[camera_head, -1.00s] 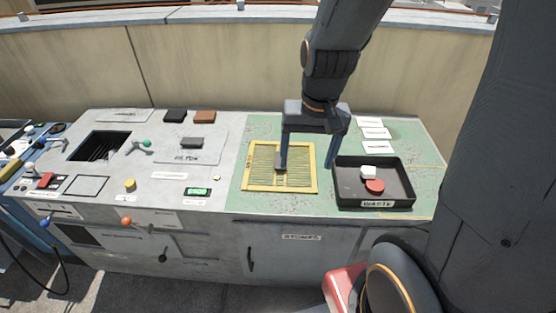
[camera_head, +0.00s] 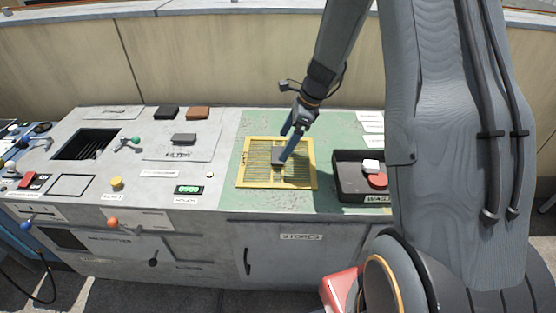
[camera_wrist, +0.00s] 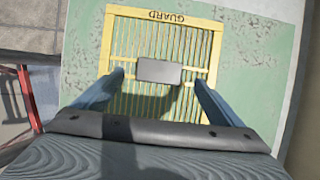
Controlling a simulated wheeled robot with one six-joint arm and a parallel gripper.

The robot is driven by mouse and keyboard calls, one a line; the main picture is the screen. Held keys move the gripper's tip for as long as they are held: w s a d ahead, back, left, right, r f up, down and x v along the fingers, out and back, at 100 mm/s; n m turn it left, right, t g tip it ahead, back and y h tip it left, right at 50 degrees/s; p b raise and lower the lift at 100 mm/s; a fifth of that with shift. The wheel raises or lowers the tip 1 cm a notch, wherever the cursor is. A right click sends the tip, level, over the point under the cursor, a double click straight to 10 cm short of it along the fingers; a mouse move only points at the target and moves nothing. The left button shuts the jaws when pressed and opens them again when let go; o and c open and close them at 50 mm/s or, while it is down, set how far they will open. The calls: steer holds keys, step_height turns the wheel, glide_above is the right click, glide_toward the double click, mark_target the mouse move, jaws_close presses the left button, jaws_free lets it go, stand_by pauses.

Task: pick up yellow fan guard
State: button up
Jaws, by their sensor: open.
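The yellow fan guard (camera_head: 257,178) lies flat on the green mat of the bench in the head view. It is a square slatted frame with a dark grey block (camera_wrist: 159,71) at its middle, and the wrist view shows the word GUARD on its frame (camera_wrist: 170,17). My gripper (camera_head: 287,150) is open above the guard. In the wrist view its two blue fingers (camera_wrist: 158,84) stand apart, one on each side of the grey block. I cannot tell how high the fingertips are above the guard. No contact shows.
A black WASTE tray (camera_head: 349,191) with a white piece and a red piece stands right of the guard, partly hidden by my arm. Left of the green mat are a grey block (camera_head: 184,139), a green display (camera_head: 188,189) and a yellow knob (camera_head: 116,183).

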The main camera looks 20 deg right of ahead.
mark_target(278, 154)
steer(key=p+x, duration=0.1)
steer(key=x, duration=0.3)
steer(key=shift+a+f, duration=0.1)
steer(key=shift+f, duration=0.3)
steer(key=c, duration=1.4)
